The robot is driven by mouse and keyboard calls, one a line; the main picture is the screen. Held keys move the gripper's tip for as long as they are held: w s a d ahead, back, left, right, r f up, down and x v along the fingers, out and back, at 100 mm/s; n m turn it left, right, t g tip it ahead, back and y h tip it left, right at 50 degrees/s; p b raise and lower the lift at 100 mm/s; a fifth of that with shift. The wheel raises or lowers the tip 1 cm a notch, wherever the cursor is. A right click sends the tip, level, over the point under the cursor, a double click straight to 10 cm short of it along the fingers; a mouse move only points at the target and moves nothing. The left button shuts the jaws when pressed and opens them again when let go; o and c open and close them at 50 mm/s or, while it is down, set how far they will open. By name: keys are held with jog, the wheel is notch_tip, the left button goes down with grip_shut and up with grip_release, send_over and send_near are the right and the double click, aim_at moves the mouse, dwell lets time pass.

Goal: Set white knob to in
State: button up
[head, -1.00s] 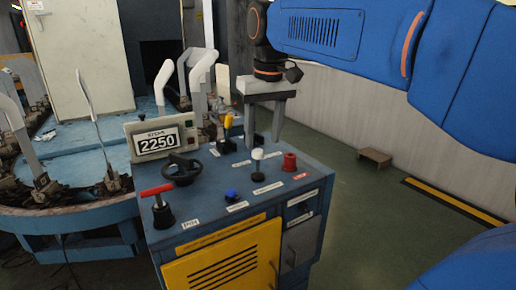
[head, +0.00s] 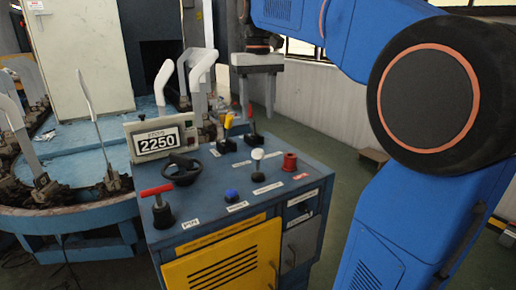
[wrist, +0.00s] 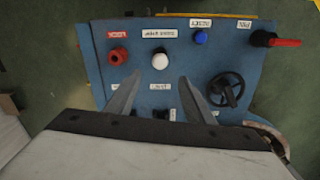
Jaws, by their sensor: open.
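The white knob (head: 257,154) is a round ball on a short stem with a dark base, standing on the top of the blue control console (head: 215,208). In the wrist view the white knob (wrist: 160,61) lies just beyond the fingertips, roughly centred between them. My gripper (head: 256,112) is open and empty, above and behind the knob in the head view. Its two spread fingers also show in the wrist view (wrist: 161,79). Nothing touches the knob.

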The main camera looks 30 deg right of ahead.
aim_at(258, 150)
notch_tip(258, 150, down, 12)
jog(key=shift+f, duration=0.1)
dwell(0.4)
jog(key=shift+c, duration=0.6)
grip_shut()
jog(key=shift+f, duration=1.5)
jog(key=shift+o, duration=0.6)
grip_release()
notch_tip(258, 150, up, 17)
jog(key=shift+r, duration=0.2)
